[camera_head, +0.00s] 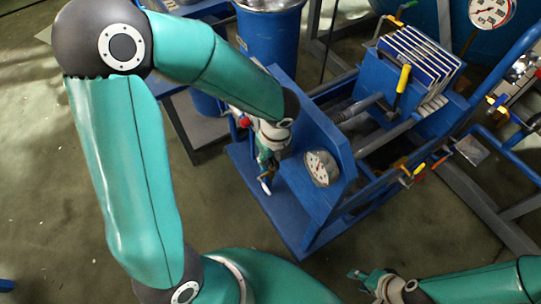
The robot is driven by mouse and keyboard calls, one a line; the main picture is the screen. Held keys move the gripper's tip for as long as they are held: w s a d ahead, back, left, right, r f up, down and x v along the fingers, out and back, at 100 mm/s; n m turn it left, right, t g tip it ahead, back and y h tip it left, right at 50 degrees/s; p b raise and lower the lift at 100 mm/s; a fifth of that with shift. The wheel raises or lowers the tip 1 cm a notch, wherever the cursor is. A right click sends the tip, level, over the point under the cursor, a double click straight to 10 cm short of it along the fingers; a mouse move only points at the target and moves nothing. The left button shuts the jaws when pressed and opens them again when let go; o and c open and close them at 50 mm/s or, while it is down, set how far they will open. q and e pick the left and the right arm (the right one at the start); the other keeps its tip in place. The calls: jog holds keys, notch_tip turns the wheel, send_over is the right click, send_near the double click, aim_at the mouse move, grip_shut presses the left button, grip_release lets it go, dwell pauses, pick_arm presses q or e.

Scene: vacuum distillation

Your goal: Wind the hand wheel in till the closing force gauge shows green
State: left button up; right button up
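My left gripper (265,179) points down just left of the gauge, in front of the blue end plate (318,130). I cannot make out the hand wheel clearly; my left arm and gripper cover that area. Whether the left fingers hold anything is not clear. My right gripper (356,277) is low in the picture, apart from the press, with its fingers looking spread and empty.
The press has a stack of blue and white plates (420,55), a yellow handle (403,78) and grey rods. A blue drum (268,40) stands behind my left arm. Another gauge (490,11) is at top right. Blue rails run along the right. The floor at lower centre is clear.

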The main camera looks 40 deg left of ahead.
pick_arm(q)
jog(key=shift+r, duration=0.15)
jog(key=r, duration=0.4)
jog(key=d+r, duration=0.1)
jog(key=r, duration=0.6)
jog(key=shift+s+d+r, duration=0.25)
jog(key=shift+s+r, duration=0.05)
jog(key=shift+s, duration=0.05)
dwell(0.9)
